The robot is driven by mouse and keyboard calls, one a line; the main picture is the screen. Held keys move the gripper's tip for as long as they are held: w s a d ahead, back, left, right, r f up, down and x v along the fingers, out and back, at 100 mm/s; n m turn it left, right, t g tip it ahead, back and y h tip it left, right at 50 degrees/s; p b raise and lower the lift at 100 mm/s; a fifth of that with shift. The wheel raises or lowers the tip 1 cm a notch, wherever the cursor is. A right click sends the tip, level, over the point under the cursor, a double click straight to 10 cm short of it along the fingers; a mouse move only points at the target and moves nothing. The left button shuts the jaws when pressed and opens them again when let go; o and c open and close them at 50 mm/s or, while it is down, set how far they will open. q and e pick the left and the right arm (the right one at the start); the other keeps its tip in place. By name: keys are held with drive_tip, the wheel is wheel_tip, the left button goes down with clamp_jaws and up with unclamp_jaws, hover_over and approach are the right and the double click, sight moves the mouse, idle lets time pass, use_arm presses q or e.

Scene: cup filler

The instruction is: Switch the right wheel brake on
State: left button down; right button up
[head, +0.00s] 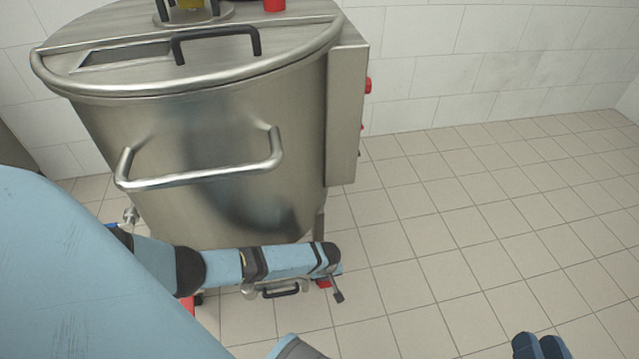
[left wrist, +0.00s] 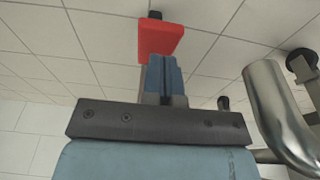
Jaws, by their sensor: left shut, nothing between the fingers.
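The right wheel brake is a red pedal (left wrist: 160,40) at the top of the left wrist view. In the head view a small red piece of it (head: 324,284) shows below the end of my left arm, near the vessel's right leg. My left gripper (left wrist: 166,75) is shut and empty, with its blue fingertips at the red pedal's lower edge in the picture. I cannot tell whether they touch it. In the head view my left arm hides this gripper's fingers. My right gripper (head: 540,346) shows only its dark blue fingertips, close together, at the bottom edge, far from the vessel.
The large steel vessel (head: 200,140) with a front bar handle (head: 200,175) stands above my left arm. A side box (head: 346,110) with red buttons is on its right. A bent metal tube (left wrist: 280,118) is right of my left gripper. The tiled floor (head: 480,220) at right is clear.

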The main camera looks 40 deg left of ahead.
use_arm(q)
drive_tip(key=shift+s+d+f+b, duration=0.15)
drive_tip(key=shift+f+b, duration=0.15)
drive_tip(key=shift+f, duration=0.3)
use_arm(e)
drive_tip(key=shift+a+f+g, duration=0.3)
drive_tip(key=shift+f, duration=0.45)
drive_tip(key=shift+d+r, duration=0.1)
drive_tip(key=shift+r, duration=0.05)
